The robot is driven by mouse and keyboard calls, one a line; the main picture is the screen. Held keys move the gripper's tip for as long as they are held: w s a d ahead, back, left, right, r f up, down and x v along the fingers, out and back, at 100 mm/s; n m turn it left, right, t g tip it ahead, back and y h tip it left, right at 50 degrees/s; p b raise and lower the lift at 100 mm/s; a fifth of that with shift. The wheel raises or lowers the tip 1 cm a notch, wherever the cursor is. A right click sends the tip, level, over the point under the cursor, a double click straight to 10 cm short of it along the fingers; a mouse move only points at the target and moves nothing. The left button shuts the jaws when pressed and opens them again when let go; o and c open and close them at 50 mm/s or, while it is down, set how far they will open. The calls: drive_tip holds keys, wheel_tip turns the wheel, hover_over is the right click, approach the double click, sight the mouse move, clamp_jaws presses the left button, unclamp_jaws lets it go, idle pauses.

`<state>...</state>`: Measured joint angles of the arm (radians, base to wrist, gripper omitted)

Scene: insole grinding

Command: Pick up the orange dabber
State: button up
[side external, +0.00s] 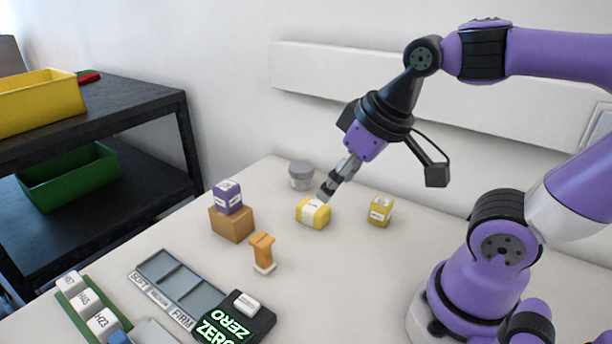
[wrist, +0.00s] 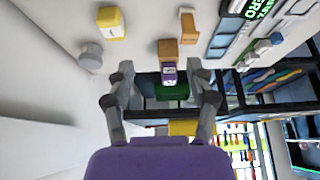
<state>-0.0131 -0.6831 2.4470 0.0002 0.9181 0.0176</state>
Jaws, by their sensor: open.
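The orange dabber (side external: 262,249) stands upright on the white table, with an orange handle and a pale base. It also shows near the top of the wrist view (wrist: 188,27). My gripper (side external: 326,193) is to the right of the dabber and farther back, apart from it, its fingers pointing down and left near a yellow box. In the wrist view my gripper (wrist: 161,75) shows its two fingers spread, with nothing held between them.
A purple box (side external: 228,196) sits on a brown block (side external: 232,224) left of the dabber. Yellow boxes (side external: 313,213) (side external: 380,210) and a grey jar (side external: 302,175) stand behind. A scale (side external: 238,318) and grey tray (side external: 178,283) lie in front. A dark shelf (side external: 150,182) is at left.

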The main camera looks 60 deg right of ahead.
drive_tip(key=w+a+g, duration=0.3)
drive_tip(key=w, duration=0.3)
drive_tip(key=g, duration=0.2)
hover_over(262, 239)
drive_tip(key=shift+m, duration=0.4)
drive_tip(key=f, duration=0.5)
drive_tip(key=shift+a+f, duration=0.2)
drive_tip(key=shift+f, duration=0.05)
wheel_tip(262, 239, down, 4)
drive_tip(key=f, duration=0.6)
drive_tip(key=shift+d, duration=0.2)
drive_tip(key=shift+c, duration=0.4)
drive_tip(key=c, duration=0.9)
